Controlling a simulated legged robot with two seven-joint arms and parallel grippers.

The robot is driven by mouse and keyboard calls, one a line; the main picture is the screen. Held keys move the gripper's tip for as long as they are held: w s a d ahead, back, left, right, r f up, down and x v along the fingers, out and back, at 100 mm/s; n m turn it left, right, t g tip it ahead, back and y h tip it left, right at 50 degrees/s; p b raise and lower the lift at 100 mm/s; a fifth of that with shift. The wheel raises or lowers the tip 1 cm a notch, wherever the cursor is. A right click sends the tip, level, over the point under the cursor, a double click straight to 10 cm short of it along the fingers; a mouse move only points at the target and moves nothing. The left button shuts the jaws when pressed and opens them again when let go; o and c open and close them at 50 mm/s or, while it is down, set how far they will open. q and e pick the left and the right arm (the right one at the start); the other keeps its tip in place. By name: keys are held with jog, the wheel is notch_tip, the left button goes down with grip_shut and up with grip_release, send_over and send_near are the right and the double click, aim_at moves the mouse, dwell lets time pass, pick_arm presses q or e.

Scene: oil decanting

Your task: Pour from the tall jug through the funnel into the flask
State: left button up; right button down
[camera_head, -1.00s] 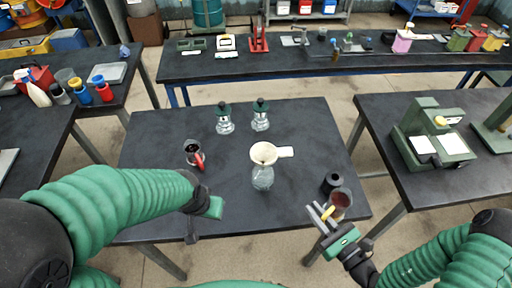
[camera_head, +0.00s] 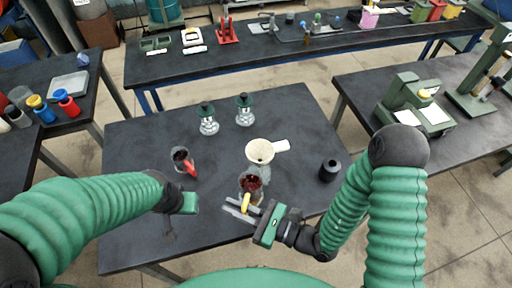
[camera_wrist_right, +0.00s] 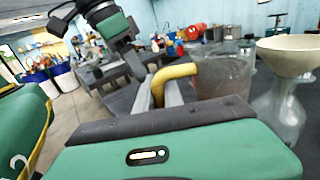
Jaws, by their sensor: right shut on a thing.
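A clear jug with a yellow handle and dark red liquid (camera_head: 251,182) is held by my right gripper (camera_head: 243,208), whose fingers are shut on the handle. The handle (camera_wrist_right: 174,74) and jug wall (camera_wrist_right: 222,78) also show in the wrist view, with the jug about upright. The cream funnel (camera_head: 260,151) sits in the neck of the clear flask, just behind the jug. In the wrist view the funnel (camera_wrist_right: 292,54) and flask (camera_wrist_right: 282,115) are right of the jug. My left gripper (camera_head: 178,212) is over the table's left part; its fingers are unclear.
A jug with a red handle (camera_head: 181,157) stands left on the dark table (camera_head: 130,150). Two glass bottles with green tops (camera_head: 208,120) (camera_head: 245,110) stand behind. A black cylinder (camera_head: 330,170) stands at the right. The table's back right is clear.

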jog(key=shift+d+r, duration=0.1)
jog(key=shift+r, duration=0.05)
jog(key=w+r+m+p, duration=0.2)
jog(key=r, duration=0.1)
jog(key=w+r+m+p, duration=0.2)
jog(key=r+p, duration=0.1)
jog(key=r, duration=0.1)
jog(key=w+d+r+m+g+h+p, duration=0.1)
jog(key=w+r+m+p, duration=0.1)
jog(key=r+p, duration=0.1)
jog(key=shift+r+m, duration=0.4)
jog(key=shift+r, duration=0.15)
dwell(0.5)
jog(key=shift+w+r+p, duration=0.25)
jog(key=shift+p, duration=0.3)
jog(key=shift+w, duration=0.25)
jog(key=shift+w+d+m+p, duration=0.15)
jog(key=shift+w+m+p, duration=0.15)
jog(key=shift+m+p, duration=0.5)
dwell(0.7)
